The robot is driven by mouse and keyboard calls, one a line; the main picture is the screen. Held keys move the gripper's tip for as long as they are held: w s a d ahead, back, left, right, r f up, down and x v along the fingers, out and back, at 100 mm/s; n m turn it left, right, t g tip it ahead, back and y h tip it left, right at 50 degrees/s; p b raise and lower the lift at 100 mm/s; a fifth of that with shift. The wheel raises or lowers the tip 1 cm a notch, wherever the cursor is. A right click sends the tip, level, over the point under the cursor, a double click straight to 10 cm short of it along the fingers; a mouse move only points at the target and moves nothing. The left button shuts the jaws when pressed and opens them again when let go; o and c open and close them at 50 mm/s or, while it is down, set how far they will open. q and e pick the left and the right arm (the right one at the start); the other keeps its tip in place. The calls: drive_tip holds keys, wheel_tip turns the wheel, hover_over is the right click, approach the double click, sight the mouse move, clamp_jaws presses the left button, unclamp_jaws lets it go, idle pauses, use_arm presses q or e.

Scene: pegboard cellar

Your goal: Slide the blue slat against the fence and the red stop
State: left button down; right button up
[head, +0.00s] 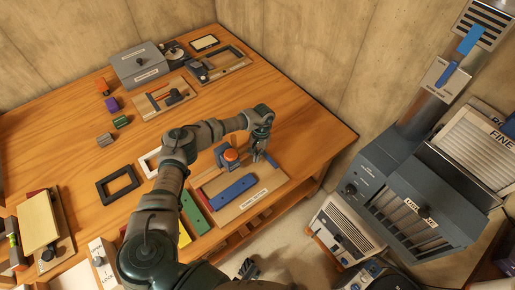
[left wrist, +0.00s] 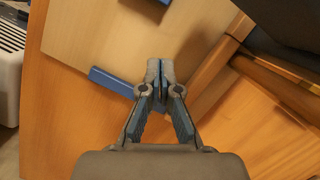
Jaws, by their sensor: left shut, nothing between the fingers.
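The blue slat (head: 234,190) lies flat on a pale wooden board (head: 260,196) near the table's front edge. An orange-red knob (head: 231,155) on a blue-grey block stands behind it. A thin dark red strip (head: 206,198) runs by the board's left side; I cannot tell which red part is the stop. My left gripper (head: 259,158) is shut and empty, low over the board's far right part, apart from the slat. In the left wrist view its closed fingertips (left wrist: 160,68) are beside a short blue bar (left wrist: 110,82) at the board's edge. I cannot clearly identify the fence.
A green strip (head: 195,211) lies left of the board. Black (head: 118,185) and white frames lie further left. A grey box (head: 138,66) and other fixtures stand at the back. A dark grey machine (head: 415,195) stands right of the table, beyond its edge.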

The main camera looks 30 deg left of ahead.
sight(252, 172)
use_arm(q)
drive_tip(key=shift+x, duration=1.1)
drive_tip(key=s+p, duration=0.1)
drive_tip(key=s, duration=0.2)
drive_tip(key=shift+s+a+f+p, duration=0.15)
drive_tip(key=shift+s+p, duration=0.15)
drive_tip(key=shift+s, duration=0.25)
use_arm(e)
drive_tip(key=f, duration=0.1)
drive_tip(key=s+f, duration=0.1)
drive_tip(key=f, duration=0.2)
drive_tip(key=shift+s+a, duration=0.15)
drive_tip(key=shift+s, duration=0.1)
use_arm(q)
drive_tip(key=shift+d, duration=0.3)
